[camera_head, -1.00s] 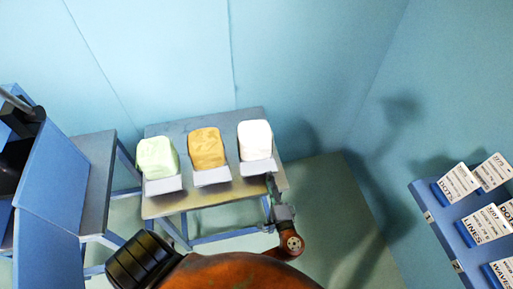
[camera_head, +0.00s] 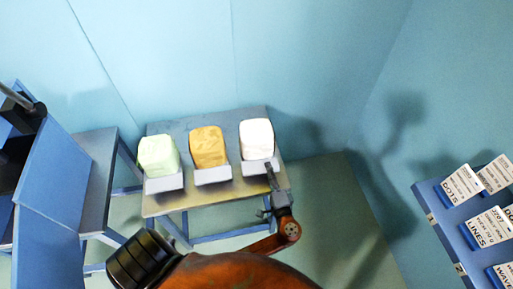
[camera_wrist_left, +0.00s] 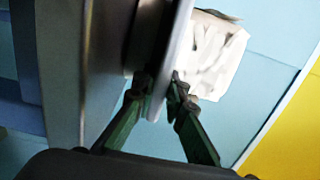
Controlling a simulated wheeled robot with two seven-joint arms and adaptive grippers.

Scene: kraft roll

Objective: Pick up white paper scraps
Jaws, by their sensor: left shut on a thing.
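The white paper scraps (camera_head: 256,138) form a block in a grey tray (camera_head: 250,168) at the right end of the small table. They show as a pale crumpled block in the left wrist view (camera_wrist_left: 216,55). My left gripper (camera_head: 269,168) is at the front of this tray. In the left wrist view its fingers (camera_wrist_left: 160,88) are shut on the thin grey edge of the tray, with the scraps just beyond it. My right gripper is not in view.
The table (camera_head: 228,190) also bears an orange block (camera_head: 207,145) and a light green block (camera_head: 158,154), each in a grey tray. A blue rack with labelled cards (camera_head: 485,228) stands at right. A blue bench (camera_head: 98,180) stands left. Open floor lies right of the table.

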